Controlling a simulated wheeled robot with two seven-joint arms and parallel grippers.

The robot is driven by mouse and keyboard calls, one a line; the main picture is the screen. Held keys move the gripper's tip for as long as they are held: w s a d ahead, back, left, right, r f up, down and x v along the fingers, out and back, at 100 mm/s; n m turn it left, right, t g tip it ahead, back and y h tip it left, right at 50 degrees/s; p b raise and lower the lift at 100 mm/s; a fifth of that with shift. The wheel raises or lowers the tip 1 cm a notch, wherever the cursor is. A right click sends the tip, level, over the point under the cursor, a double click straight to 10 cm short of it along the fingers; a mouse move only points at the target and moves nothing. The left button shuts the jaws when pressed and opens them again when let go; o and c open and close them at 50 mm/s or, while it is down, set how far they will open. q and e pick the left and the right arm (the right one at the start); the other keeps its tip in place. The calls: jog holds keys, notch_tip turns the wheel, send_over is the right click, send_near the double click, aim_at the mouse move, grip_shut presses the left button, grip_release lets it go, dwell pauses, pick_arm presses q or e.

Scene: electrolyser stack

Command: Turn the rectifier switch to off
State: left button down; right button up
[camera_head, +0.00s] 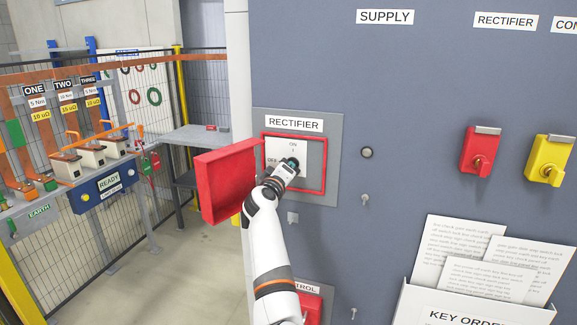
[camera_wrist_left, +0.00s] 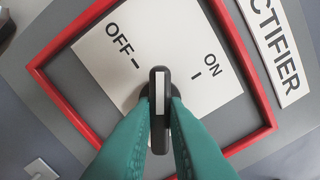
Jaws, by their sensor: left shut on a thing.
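The rectifier switch is a black handle with a white stripe, in the left wrist view (camera_wrist_left: 160,88). It sits on a white plate (camera_wrist_left: 110,48) marked OFF and ON, inside a red frame. The stripe points between the OFF and ON marks. My left gripper (camera_wrist_left: 160,118) is shut on the handle, with a teal finger on each side. In the head view the left gripper (camera_head: 290,163) reaches the white plate (camera_head: 300,150) below the RECTIFIER label (camera_head: 294,123) and hides the handle. The red cover (camera_head: 228,180) stands open to the left. My right gripper is not in view.
Right of the switch are a round button (camera_head: 367,153), a red key lock (camera_head: 477,155) and a yellow one (camera_head: 548,160). A paper holder (camera_head: 470,308) is at lower right. A fenced area with a READY box (camera_head: 105,185) lies left.

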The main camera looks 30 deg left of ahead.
pick_arm(q)
jog(key=shift+f+n+p, duration=0.15)
jog(key=shift+n+p, duration=0.55)
jog(key=shift+n, duration=0.5)
jog(key=n+p, duration=0.3)
jog(key=n, duration=0.1)
jog(key=shift+d, duration=0.1)
jog(key=c, duration=1.3)
grip_release()
jog(key=shift+s, duration=0.1)
